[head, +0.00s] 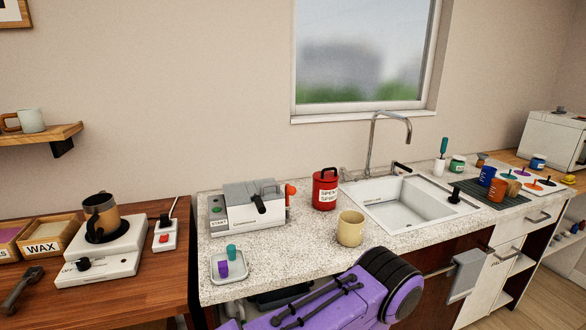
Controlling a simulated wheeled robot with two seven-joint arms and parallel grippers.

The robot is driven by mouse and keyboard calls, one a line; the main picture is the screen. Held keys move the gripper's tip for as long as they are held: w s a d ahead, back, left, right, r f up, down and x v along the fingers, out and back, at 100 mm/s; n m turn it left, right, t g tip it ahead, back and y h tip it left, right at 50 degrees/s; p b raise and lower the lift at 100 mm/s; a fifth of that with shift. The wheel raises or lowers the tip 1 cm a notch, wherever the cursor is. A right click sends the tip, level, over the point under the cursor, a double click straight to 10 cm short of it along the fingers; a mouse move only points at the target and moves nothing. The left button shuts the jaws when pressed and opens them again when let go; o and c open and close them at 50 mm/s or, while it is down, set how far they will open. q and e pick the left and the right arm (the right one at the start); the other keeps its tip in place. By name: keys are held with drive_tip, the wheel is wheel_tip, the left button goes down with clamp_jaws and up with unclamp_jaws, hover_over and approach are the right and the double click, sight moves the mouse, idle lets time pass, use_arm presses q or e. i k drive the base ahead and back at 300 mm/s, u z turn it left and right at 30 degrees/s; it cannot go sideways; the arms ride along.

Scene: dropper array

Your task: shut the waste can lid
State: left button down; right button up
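A red can (325,190) with a white label reading "SPENT SPIRIT" stands upright on the speckled counter, left of the sink. It looks like the waste can. A purple link of one of my arms crosses the bottom middle, in front of the counter, apart from the can. Neither of my grippers shows in the head view.
A cream mug (350,229) stands in front of the can. A white machine (247,212) with an orange-red knob is left of it. The sink (408,203) and faucet (371,148) are to the right. A small tray (229,279) lies near the counter's front left.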

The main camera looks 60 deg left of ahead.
sight(326, 175)
drive_tip(key=k, duration=0.3)
drive_tip(key=u, duration=0.8)
